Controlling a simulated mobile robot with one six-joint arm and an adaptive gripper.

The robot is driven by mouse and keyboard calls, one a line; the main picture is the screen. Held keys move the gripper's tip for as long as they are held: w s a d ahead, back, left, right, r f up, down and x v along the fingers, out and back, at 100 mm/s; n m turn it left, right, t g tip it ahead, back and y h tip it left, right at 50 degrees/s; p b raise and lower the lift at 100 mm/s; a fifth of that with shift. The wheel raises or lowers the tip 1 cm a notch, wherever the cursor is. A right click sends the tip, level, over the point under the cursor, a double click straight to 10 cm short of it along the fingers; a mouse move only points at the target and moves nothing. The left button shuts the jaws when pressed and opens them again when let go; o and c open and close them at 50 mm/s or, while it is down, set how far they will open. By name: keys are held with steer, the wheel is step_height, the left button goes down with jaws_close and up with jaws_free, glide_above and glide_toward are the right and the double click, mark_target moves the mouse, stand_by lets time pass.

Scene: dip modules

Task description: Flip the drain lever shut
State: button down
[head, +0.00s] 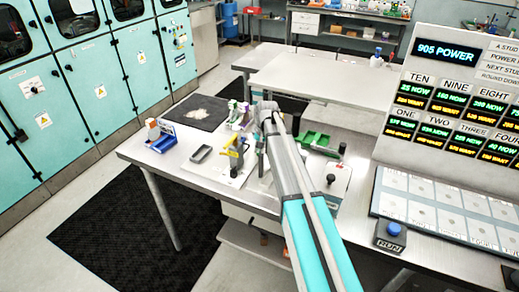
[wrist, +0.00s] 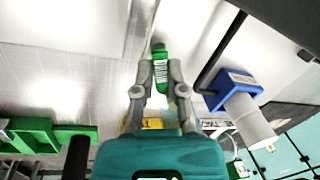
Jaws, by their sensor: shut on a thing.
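In the wrist view my gripper (wrist: 161,82) has its two fingers closed on a green piece with a white label (wrist: 159,52). The green piece sits between the fingertips and reaches a little past them. It may be the drain lever's handle, but I cannot read the label. A yellow part (wrist: 152,123) shows behind the fingers. In the head view my arm reaches over the bench, and the fingers and what they hold are hard to make out. A yellow stand with a dark top (head: 234,157) is just left of my arm on a white plate.
A blue holder (wrist: 231,88) with a white cylinder (wrist: 250,121) is right of my gripper in the wrist view. A green block (wrist: 35,134) is at left. The head view shows a green tray (head: 319,145), a grey frame (head: 201,154) and a RUN button box (head: 390,237).

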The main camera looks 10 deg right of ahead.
stand_by(0.3)
steer(key=c, duration=0.7)
jaws_free()
